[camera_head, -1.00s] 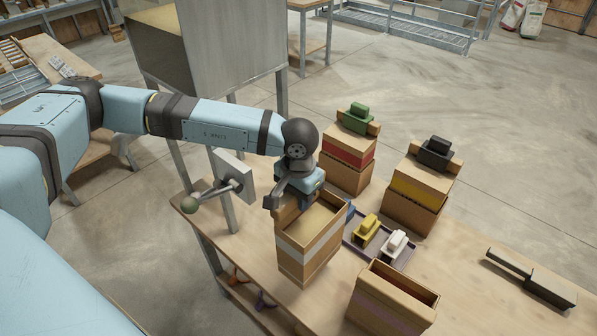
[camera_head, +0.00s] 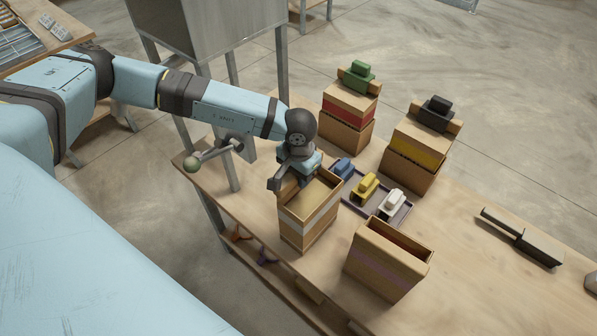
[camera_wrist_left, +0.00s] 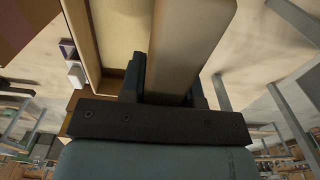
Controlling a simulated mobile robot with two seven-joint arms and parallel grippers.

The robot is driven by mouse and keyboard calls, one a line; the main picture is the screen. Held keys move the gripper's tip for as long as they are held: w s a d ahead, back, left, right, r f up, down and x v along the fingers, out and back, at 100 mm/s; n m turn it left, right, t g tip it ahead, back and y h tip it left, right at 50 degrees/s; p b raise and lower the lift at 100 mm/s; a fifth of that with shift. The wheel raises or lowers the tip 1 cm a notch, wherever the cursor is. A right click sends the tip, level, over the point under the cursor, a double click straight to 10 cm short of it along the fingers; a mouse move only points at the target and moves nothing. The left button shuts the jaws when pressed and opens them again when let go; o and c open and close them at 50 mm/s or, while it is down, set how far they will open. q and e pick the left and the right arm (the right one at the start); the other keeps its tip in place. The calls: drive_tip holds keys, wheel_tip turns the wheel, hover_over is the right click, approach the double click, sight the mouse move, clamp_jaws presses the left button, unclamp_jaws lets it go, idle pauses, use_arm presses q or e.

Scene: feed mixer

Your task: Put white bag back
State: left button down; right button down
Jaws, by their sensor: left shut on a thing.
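The white bag appears to be the open-topped tan box with a white band (camera_head: 305,226), at the middle of the table in the head view. My left gripper (camera_head: 291,183) is at its back-left upper side, shut on a part of it. In the left wrist view, the fingers (camera_wrist_left: 165,88) close on a tan board, with the open box interior (camera_wrist_left: 120,35) beside it. The box is upright; I cannot tell whether its base touches the table. My right gripper is not in view.
A purple-banded box (camera_head: 385,268) stands close at right. A tray (camera_head: 402,216) behind holds blue (camera_head: 342,167), yellow (camera_head: 366,186) and white (camera_head: 392,204) pieces. Red-banded (camera_head: 348,113) and yellow-banded (camera_head: 416,150) boxes stand farther back. A dark-bladed tool (camera_head: 523,238) lies right. A crank (camera_head: 214,152) is at left.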

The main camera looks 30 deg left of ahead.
use_arm(q)
drive_tip(key=shift+f, duration=0.1)
drive_tip(key=c, duration=0.8)
unclamp_jaws()
drive_tip(key=shift+c, duration=0.2)
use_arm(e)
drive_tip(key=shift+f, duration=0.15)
use_arm(q)
drive_tip(key=shift+r, duration=0.55)
wheel_tip(320, 180, up, 11)
drive_tip(key=shift+f+b, duration=0.2)
drive_tip(key=shift+b, duration=0.95)
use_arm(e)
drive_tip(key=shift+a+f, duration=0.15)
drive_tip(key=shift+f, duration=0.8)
use_arm(q)
drive_tip(key=shift+r, duration=0.3)
drive_tip(key=shift+s+f, duration=0.1)
